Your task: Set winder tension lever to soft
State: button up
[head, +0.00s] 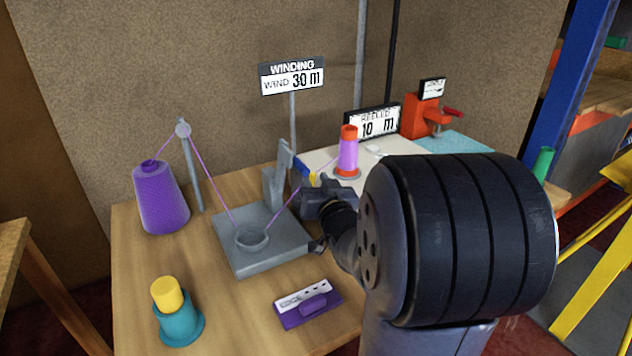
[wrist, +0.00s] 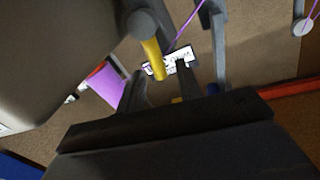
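The winder (head: 235,257) is a grey base with a round cup and a grey upright bracket (head: 277,185) on the table. In the wrist view a yellow-ended lever (wrist: 152,50) hangs from a grey post, in front of a small white label (wrist: 180,61) whose print is too small to read. My gripper (head: 312,200) is beside the bracket. In the wrist view its two fingers (wrist: 162,84) stand apart, with the yellow end in the gap or just beyond it; I cannot tell if they touch. My arm hides part of the winder's right side.
A purple yarn cone (head: 160,200) feeds a thread over a guide post (head: 193,170). A purple-and-red spool (head: 347,155) stands behind my gripper. A sign (head: 292,76) reads winding 30 m.

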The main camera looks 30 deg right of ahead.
grip_shut()
jog(key=shift+a+f+b, duration=0.1)
jog(key=shift+b, duration=0.3)
jog(key=shift+s+a+f+n+t+y+b, duration=0.2)
jog(key=shift+a+n+b, duration=0.45)
jog(key=shift+n+b, duration=1.35)
jog(key=shift+w+a+f+n+t+y+b, duration=0.25)
jog(key=shift+a+n+b, duration=0.35)
jog(key=shift+n+b, duration=1.45)
jog(key=shift+s+a+f+n+t+y+b, duration=0.3)
jog(key=shift+a+n+b, duration=0.5)
jog(key=shift+b, duration=2.25)
jog(key=shift+w+d+r+n, duration=0.1)
jog(key=shift+w+r+n, duration=0.05)
jog(key=shift+n, duration=0.1)
jog(key=shift+o, duration=0.5)
grip_release()
